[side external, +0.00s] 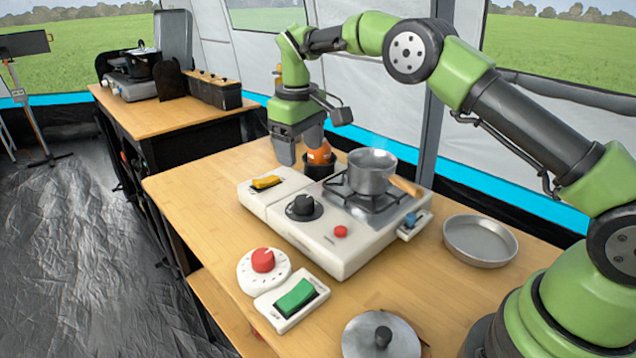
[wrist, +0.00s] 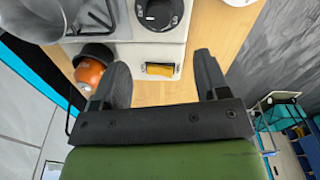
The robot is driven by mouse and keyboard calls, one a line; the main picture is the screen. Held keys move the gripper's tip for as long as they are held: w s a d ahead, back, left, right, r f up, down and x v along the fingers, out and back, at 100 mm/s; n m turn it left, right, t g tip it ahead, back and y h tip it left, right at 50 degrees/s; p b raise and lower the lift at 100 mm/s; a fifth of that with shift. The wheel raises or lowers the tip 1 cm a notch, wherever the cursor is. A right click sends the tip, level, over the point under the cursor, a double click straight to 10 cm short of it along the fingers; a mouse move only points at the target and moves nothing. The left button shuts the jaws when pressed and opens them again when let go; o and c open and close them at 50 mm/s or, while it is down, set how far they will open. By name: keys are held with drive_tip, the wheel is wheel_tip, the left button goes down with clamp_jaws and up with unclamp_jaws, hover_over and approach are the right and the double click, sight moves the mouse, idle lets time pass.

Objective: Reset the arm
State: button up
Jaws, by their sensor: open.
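My gripper (side external: 300,150) is above the back of the wooden table, beside the stove's far left corner. In the wrist view my gripper (wrist: 165,75) has its two dark fingers spread apart with nothing between them. An orange round thing (side external: 320,153) sits in a dark cup (side external: 322,170) close by my gripper. In the wrist view the orange thing (wrist: 89,72) lies just left of the left finger.
A stove (side external: 335,235) carries a metal pot (side external: 371,172) with a wooden handle. A red-knobbed dial (side external: 263,265), a green switch (side external: 295,298), a lid (side external: 381,338) and a round metal pan (side external: 480,240) lie around it. The table's left front (side external: 205,200) is clear.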

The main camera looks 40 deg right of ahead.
drive_tip(key=s+a+r+m+t+y, duration=0.1)
drive_tip(key=s+r+m+t, duration=0.15)
drive_tip(key=s+r, duration=1.1)
drive_tip(key=s+a+m+t+y, duration=0.1)
drive_tip(key=s+m+t, duration=0.2)
drive_tip(key=s, duration=1.3)
drive_tip(key=shift+s+f+t+y, duration=0.2)
drive_tip(key=shift+t+y, duration=0.1)
drive_tip(key=shift+t, duration=0.35)
drive_tip(key=shift+a+m, duration=0.1)
drive_tip(key=shift+m, duration=0.15)
